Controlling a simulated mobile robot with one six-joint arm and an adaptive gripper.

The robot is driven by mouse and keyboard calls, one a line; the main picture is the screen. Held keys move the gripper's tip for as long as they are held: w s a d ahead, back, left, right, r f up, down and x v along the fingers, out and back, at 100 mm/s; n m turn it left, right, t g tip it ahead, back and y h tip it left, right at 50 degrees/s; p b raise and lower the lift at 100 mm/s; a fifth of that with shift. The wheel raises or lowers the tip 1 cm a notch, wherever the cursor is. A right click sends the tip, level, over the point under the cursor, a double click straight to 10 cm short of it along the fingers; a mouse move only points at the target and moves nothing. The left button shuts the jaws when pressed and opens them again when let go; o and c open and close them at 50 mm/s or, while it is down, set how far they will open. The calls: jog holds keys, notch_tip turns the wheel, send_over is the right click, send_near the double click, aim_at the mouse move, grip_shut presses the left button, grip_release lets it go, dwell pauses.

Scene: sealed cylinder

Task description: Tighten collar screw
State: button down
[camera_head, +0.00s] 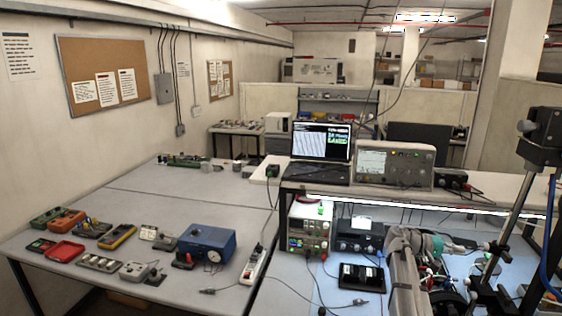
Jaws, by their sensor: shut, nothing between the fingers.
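My grey arm with a teal joint cap comes up at the lower right. What appears to be my gripper (471,245) is the small dark end to the right of that cap; it is shut and empty. Its fingertips are too small and crowded to make out clearly. I cannot pick out a sealed cylinder, a collar or a collar screw. A dark upright stand with a clamp head (542,137) rises at the right edge, close to the gripper's end; I cannot tell whether they touch.
A pale-blue bench (290,296) holds a power supply (309,228) and a black meter (362,278). The shelf above bears a laptop (320,145) and an oscilloscope (395,165). The left table has a blue box (207,244) and several small instruments. Cables and dark parts crowd the lower right.

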jog(key=shift+s+d, duration=0.1)
jog(key=shift+d, duration=0.1)
jog(key=x, duration=0.6)
jog(key=shift+d+b, duration=0.3)
jog(key=shift+d, duration=0.05)
jog(key=shift+s, duration=0.15)
jog(key=shift+w+d+r, duration=0.1)
jog(key=shift+w+r, duration=0.05)
jog(key=shift+w, duration=0.25)
dwell(1.0)
jog(key=shift+d+r+p, duration=0.1)
jog(key=shift+r+p, duration=0.8)
jog(key=shift+p, duration=0.15)
dwell(0.7)
jog(key=shift+s+r, duration=0.15)
jog(key=shift+s, duration=0.25)
dwell(0.5)
jog(key=v, duration=0.6)
jog(key=shift+p, duration=0.45)
